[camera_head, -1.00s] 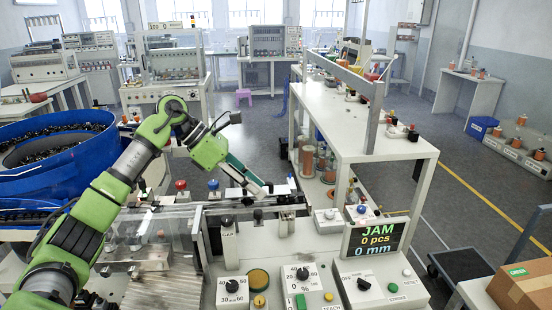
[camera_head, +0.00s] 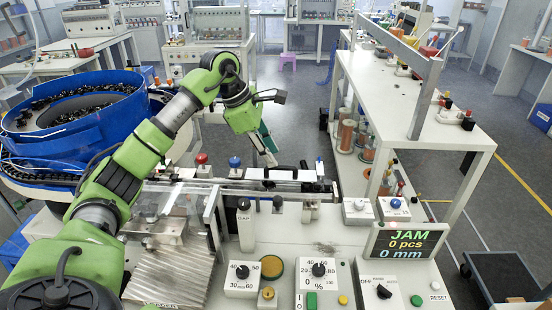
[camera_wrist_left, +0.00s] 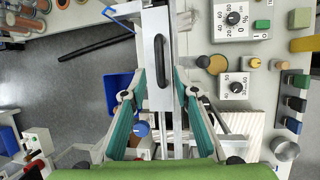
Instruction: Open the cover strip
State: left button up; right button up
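The cover strip (camera_wrist_left: 151,35) is a pale metal strip with a long black handle (camera_wrist_left: 160,62). In the left wrist view it runs down from the top centre, along the feeder track. My left gripper (camera_wrist_left: 160,92) has its two teal fingers spread apart, one on each side of the strip's line. Nothing is held between them. In the head view my left gripper (camera_head: 271,157) hangs over the track's rear side, fingers pointing down. The strip's small details are hard to make out there, and contact cannot be told. My right gripper is not in view.
A blue bowl feeder (camera_head: 75,128) full of small dark parts stands at the left. A control panel with knobs and a display (camera_head: 408,241) reading JAM, 0 pcs, 0 mm is in front. A white bench (camera_head: 400,110) stands at the right. Red (camera_head: 202,158) and blue (camera_head: 235,161) knobs stand behind the track.

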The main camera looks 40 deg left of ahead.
aim_at(281, 174)
pick_arm(q)
jog(key=x, duration=0.2)
jog(key=shift+w+d+f, duration=0.1)
jog(key=shift+f, duration=0.15)
jog(key=shift+w+d+f+p, duration=0.2)
jog(key=shift+f+p, duration=0.1)
jog(key=shift+f, duration=0.3)
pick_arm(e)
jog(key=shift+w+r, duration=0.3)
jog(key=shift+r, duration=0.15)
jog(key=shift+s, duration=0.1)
pick_arm(q)
grip_shut()
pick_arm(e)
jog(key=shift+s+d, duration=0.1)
pick_arm(q)
jog(key=shift+w+a+r, duration=0.1)
jog(key=shift+a, duration=0.05)
